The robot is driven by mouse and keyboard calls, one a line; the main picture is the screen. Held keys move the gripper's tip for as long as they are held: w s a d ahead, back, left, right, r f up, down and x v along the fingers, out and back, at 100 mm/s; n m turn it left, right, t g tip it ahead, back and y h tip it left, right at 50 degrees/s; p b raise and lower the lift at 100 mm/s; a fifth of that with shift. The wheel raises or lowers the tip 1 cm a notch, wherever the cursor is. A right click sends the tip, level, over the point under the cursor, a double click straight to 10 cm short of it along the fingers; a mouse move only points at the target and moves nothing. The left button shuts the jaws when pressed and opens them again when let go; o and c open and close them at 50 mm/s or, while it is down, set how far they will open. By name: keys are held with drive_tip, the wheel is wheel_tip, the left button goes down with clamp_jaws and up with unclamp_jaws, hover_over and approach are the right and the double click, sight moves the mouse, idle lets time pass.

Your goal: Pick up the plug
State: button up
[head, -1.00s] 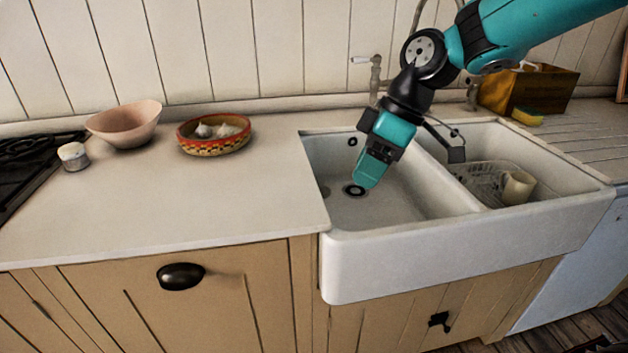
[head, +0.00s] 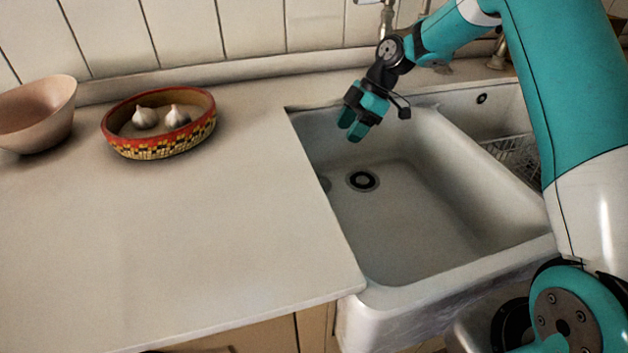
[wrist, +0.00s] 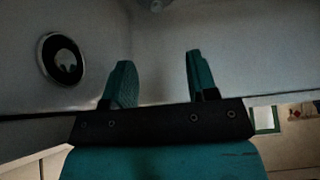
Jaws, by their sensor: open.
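My gripper (head: 350,126) is open and empty, over the back of the left sink basin (head: 405,215). Its two teal fingers stand apart in the wrist view (wrist: 158,60). A small grey round thing, perhaps the plug (head: 325,184), lies low in the basin at its left side, partly hidden by the counter edge. A dark-ringed drain (head: 363,180) is just right of it, on the basin floor. In the wrist view a grey round thing (wrist: 155,5) is cut by the top edge; I cannot tell if it is the plug.
The wrist view shows a dark ring fitting (wrist: 62,58) at the left. The counter (head: 200,240) borders the basin on the left. A patterned bowl (head: 160,147) with garlic and a pink bowl (head: 35,115) stand there. A right basin (head: 510,112) holds a wire rack.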

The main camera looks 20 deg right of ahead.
drive_tip(key=x, duration=0.9)
drive_tip(key=shift+d+f, duration=0.1)
drive_tip(key=shift+f, duration=0.1)
drive_tip(key=shift+w+p+x, duration=0.1)
drive_tip(key=shift+p+x, duration=0.1)
drive_tip(key=shift+x, duration=1.15)
drive_tip(key=shift+w+p+x, duration=0.15)
drive_tip(key=shift+p+x, duration=0.05)
drive_tip(key=shift+x, duration=1.15)
clamp_jaws()
drive_tip(key=shift+r, duration=0.1)
wheel_tip(320, 180, up, 20)
wheel_tip(320, 180, up, 5)
drive_tip(key=p, duration=0.4)
hover_over(318, 176)
drive_tip(key=shift+d, duration=0.2)
